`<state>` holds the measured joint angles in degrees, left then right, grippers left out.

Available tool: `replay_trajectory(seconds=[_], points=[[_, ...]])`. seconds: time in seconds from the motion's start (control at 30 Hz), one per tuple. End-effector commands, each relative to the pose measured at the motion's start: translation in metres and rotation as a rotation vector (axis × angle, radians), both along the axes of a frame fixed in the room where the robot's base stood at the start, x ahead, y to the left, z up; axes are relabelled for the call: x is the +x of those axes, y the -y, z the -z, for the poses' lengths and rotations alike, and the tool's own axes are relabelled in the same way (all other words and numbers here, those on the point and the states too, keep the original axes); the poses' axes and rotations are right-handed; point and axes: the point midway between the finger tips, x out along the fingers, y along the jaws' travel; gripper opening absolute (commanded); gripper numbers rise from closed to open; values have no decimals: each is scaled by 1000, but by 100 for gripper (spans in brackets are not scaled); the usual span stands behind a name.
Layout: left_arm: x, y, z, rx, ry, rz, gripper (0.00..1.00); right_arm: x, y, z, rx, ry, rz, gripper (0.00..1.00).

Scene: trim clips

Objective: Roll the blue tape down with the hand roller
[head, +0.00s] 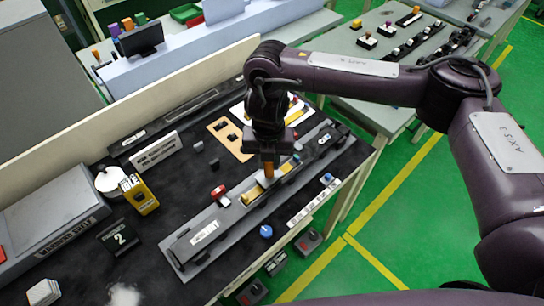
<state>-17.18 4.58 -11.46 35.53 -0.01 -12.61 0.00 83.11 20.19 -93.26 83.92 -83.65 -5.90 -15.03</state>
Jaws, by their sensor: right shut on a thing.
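My right gripper (268,150) comes down from above over the long grey trim piece (205,234) on the dark bench. It is shut on the orange-brown handle of the hand roller (268,170). A pale part of the roller shows low, close to the trim; I cannot tell whether it touches. I cannot make out a blue tape strip for sure; the gripper and roller hide part of the trim. My left gripper is not in view.
A red-and-grey clip (220,194) lies beside the trim. A blue round knob (266,231) is at the bench's front edge. A yellow box (139,194), a white roll (109,180) and a number 2 sign (119,237) stand left. A tan plate (230,139) lies behind.

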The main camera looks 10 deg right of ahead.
Motion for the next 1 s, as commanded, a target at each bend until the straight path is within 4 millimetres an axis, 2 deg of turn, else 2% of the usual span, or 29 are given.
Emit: replay_trajectory(seconds=[0.03, 1.0], points=[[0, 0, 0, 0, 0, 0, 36, -4, 0, 5, -5, -8, -1, 0], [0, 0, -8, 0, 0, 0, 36, -22, -27, 5, -5, -8, 1, 0]])
